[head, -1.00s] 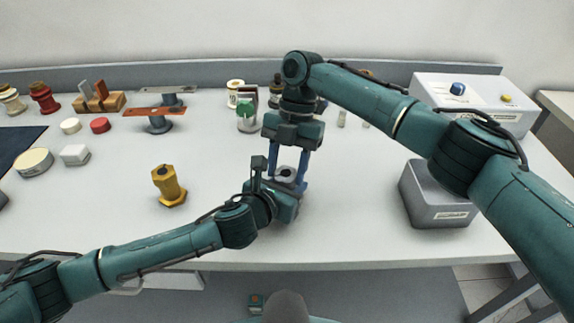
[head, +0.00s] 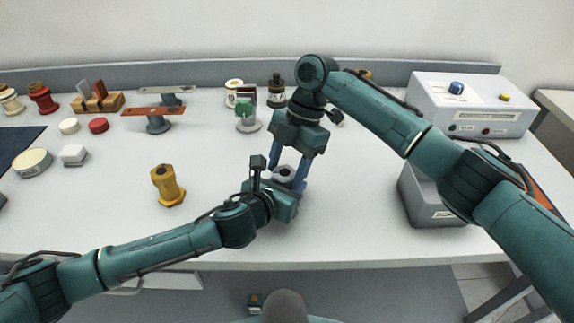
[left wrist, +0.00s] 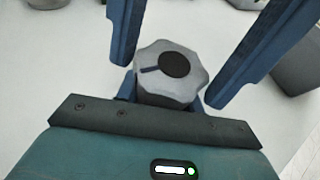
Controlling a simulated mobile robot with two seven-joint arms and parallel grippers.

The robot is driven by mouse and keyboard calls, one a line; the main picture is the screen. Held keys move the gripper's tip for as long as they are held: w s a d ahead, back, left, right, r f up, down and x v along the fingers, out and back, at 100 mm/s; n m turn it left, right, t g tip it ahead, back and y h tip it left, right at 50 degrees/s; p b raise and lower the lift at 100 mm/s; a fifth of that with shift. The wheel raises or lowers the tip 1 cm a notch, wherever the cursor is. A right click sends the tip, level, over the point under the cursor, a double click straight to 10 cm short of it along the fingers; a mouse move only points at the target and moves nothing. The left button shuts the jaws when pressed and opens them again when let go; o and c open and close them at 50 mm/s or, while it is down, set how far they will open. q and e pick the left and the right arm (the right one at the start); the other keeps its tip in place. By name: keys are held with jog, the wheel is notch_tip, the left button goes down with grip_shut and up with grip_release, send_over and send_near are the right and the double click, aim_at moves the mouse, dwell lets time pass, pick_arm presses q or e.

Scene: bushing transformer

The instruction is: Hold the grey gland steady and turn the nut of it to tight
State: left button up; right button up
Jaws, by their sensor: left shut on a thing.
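The grey gland (head: 284,173) stands upright near the front middle of the table. Its lobed grey nut, with a dark round top and a dark mark, shows in the left wrist view (left wrist: 172,72). My left gripper (head: 284,186) comes in low from the left and is shut on the gland's body, its fingers mostly hidden under the nut. My right gripper (head: 288,175) reaches down from above with its blue fingers spread, one on each side of the nut. In the left wrist view a gap shows between the left finger and the nut; the right fingertip is close to it.
A yellow gland-like part (head: 168,187) stands to the left. A grey box (head: 425,205) stands to the right, partly behind my right arm. A control box (head: 470,108) is at the back right. Several small parts line the back; the table front is clear.

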jog(key=shift+o, duration=1.2)
jog(key=shift+r, duration=0.1)
jog(key=v, duration=1.2)
jog(key=shift+a, duration=0.1)
jog(key=shift+c, duration=0.5)
